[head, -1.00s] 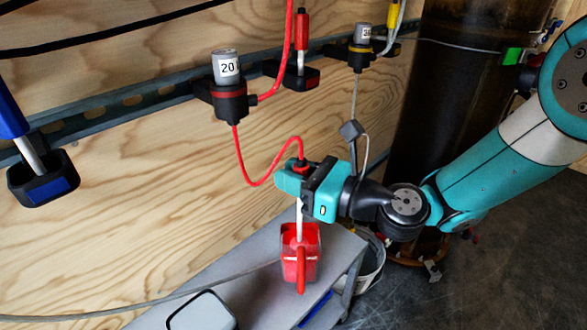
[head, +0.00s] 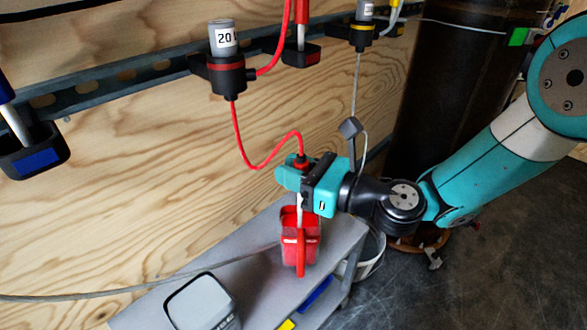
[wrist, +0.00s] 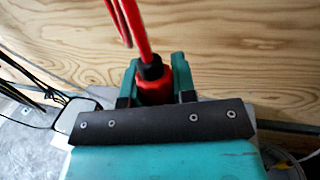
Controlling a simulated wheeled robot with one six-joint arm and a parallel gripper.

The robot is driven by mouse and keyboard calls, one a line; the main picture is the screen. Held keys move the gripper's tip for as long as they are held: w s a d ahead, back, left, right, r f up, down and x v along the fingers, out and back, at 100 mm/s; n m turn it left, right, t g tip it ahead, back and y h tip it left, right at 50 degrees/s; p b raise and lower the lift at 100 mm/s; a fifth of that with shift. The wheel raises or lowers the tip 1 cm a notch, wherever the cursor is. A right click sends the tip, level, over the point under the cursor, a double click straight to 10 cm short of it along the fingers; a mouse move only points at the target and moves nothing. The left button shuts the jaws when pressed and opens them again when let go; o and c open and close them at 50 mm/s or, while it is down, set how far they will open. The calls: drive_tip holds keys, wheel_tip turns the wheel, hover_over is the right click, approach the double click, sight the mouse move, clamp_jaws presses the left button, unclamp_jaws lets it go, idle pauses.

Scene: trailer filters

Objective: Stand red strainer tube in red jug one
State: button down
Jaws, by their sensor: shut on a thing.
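My gripper (head: 296,177) is shut on the red strainer tube, around its red and black upper end, which also shows between the jaws in the wrist view (wrist: 153,84). The tube's pale shaft (head: 299,211) hangs upright below the jaws, with a red hose running from its top.
A filter unit marked 20 (head: 226,66) is on the wall rail, joined to the red hose. Another red-handled tube (head: 302,31) stands in a black holder. A grey-rimmed container (head: 203,302) is on the grey bench (head: 258,262). A white bucket (head: 371,256) stands behind the bench.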

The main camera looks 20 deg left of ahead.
drive_tip(key=shift+f+b, duration=0.45)
drive_tip(key=shift+f, duration=0.4)
idle(0.3)
drive_tip(key=c, duration=0.8)
unclamp_jaws()
drive_tip(key=shift+c, duration=0.2)
drive_tip(key=s+d+b, duration=0.2)
drive_tip(key=d+b, duration=1.5)
drive_tip(key=b, duration=0.2)
drive_tip(key=shift+s+d, duration=0.15)
drive_tip(key=shift+s, duration=0.05)
